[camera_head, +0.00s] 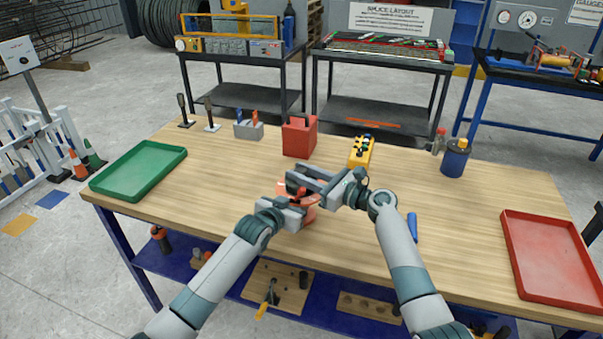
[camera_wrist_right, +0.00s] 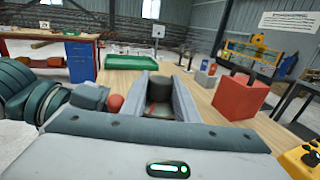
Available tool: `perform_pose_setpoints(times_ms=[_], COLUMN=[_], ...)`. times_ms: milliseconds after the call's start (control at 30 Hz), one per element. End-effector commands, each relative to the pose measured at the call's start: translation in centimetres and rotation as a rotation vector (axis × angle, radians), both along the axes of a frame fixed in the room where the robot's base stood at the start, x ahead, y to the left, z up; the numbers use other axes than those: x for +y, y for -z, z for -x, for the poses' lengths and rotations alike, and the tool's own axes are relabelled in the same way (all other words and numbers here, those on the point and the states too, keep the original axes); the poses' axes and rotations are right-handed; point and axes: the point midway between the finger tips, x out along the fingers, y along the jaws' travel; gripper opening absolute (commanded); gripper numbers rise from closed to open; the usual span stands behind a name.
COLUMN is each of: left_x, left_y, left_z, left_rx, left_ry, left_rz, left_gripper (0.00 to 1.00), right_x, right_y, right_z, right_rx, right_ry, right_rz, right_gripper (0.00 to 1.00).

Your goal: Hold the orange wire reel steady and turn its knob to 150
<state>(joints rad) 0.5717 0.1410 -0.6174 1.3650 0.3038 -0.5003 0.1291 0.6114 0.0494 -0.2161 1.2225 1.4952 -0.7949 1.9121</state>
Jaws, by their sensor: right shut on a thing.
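The orange wire reel (camera_head: 309,214) stands near the middle of the wooden table, largely hidden by both grippers. My left gripper (camera_head: 297,201) is at the reel's left side; its fingertips are hidden, so whether it grips the reel cannot be told. My right gripper (camera_head: 296,180) reaches in from the right above the reel. Its two fingers are shut on a dark cylindrical knob (camera_wrist_right: 159,90), which shows between them in the right wrist view. A red ball-like part (camera_wrist_right: 115,103) shows just left of these fingers. The knob's setting cannot be read.
A red box (camera_head: 299,139) and a yellow control box (camera_head: 361,153) stand behind the reel. A green tray (camera_head: 139,171) lies at the left and a red tray (camera_head: 555,258) at the right. A blue canister (camera_head: 455,160) stands at the back right. The table between is mostly clear.

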Motion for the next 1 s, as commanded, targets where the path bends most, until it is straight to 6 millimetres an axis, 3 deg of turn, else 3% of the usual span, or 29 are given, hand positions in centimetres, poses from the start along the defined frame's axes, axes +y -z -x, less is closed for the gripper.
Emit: perform_pose_setpoints(times_ms=[167,200,267,1000], left_x=[-0.16,-0.16,-0.15,0.03], left_y=[-0.07,-0.08,-0.08,0.02], left_z=[0.07,0.06,0.06,-0.03], left_rx=[-0.001,-0.001,-0.001,0.002], left_ry=[0.003,0.003,0.002,-0.001], left_rz=[0.002,0.002,0.002,0.002], left_gripper=[0.00,0.00,0.00,0.00], right_x=[-0.04,-0.04,-0.03,0.15], right_y=[0.35,0.33,0.29,0.14], right_z=[0.00,0.01,0.01,-0.08], right_rx=[0.005,0.005,0.004,0.006], right_ry=[0.000,0.000,-0.001,-0.084], right_rz=[0.003,0.003,0.002,0.005], right_gripper=[0.05,0.37,0.46,0.46])
